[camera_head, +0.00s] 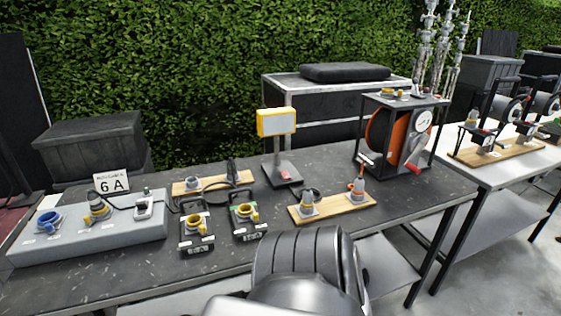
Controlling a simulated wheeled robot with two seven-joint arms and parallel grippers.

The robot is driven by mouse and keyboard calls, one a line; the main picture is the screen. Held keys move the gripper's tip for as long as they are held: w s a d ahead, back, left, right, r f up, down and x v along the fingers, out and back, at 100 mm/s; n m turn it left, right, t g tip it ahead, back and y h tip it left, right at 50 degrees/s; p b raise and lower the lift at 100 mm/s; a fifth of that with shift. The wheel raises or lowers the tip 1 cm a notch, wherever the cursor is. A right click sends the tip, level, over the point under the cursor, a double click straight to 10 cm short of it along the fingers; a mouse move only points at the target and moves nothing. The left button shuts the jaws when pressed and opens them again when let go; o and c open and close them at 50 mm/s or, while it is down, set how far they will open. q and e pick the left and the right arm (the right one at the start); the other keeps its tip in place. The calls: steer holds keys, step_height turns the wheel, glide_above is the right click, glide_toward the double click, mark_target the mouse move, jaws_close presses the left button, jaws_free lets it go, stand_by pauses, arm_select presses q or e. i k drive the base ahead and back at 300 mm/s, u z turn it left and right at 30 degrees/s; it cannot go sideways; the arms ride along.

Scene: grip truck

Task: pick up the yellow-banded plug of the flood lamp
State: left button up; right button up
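The flood lamp (276,122), with a yellow-framed head on a post and dark base, stands at the middle of the dark table. A grey plug with a yellow band (97,206) sits on the grey panel (60,254) at the left, by the "6 A" sign (112,184). Grey plugs also stand on a wooden board (330,208) right of centre, one left (307,204) and one right (358,190) with an orange cord. I cannot trace which plug's cable runs to the lamp. Neither of my grippers is in view.
Two black-framed socket boxes, left (196,243) and right (248,230), stand between panel and board. Behind them is another wooden board (182,187) with black cable. An orange cable reel (384,138) stands at the right. The front table strip is mostly clear.

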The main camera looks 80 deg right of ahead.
mark_target(306, 200)
steer(key=i, duration=1.1)
steer(key=z, duration=1.8)
